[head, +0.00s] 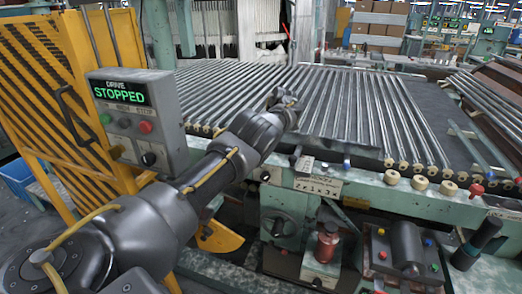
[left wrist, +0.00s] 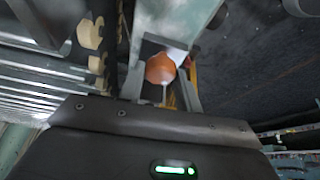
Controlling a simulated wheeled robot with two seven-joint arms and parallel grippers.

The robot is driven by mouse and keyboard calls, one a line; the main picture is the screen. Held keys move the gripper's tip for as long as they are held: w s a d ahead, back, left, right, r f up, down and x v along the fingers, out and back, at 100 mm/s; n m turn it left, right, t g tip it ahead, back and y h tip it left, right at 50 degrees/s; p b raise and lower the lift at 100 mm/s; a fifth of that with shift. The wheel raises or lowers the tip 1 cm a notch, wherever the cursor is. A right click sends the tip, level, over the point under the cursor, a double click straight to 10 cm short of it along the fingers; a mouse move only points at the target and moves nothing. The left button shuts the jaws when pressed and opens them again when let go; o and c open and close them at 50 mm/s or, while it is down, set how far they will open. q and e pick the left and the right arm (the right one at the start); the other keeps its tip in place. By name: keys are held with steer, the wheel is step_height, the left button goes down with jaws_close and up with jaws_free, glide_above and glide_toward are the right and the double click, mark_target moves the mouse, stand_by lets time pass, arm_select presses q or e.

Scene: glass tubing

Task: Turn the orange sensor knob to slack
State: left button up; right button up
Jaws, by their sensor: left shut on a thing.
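The orange sensor knob (left wrist: 160,68) shows in the left wrist view, above the palm of my left gripper (left wrist: 162,80). The gripper's fingers stand on either side of the knob and are shut on it. A pale bracket or panel lies behind the knob. In the head view my left arm reaches from the lower left over the roller bed. The knob cannot be made out there, and my left gripper's fingertips are hidden. The knob's pointer and any marks around it are not readable. My right gripper is not in view.
A grey control box (head: 135,120) reads "DRIVE STOPPED" beside a yellow guard (head: 45,75). Long metal rollers (head: 340,100) fill the bed behind a green machine rail (head: 400,195). Cream round caps (head: 420,182) and coloured knobs line the front. Below are a red-topped part and a dark cylinder.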

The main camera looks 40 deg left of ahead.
arm_select(q)
steer(key=o, duration=1)
steer(key=shift+c, duration=0.2)
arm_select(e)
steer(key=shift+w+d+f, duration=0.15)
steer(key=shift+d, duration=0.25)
arm_select(q)
steer(key=shift+w+d+r, duration=0.1)
steer(key=shift+r, duration=0.1)
steer(key=v, duration=1)
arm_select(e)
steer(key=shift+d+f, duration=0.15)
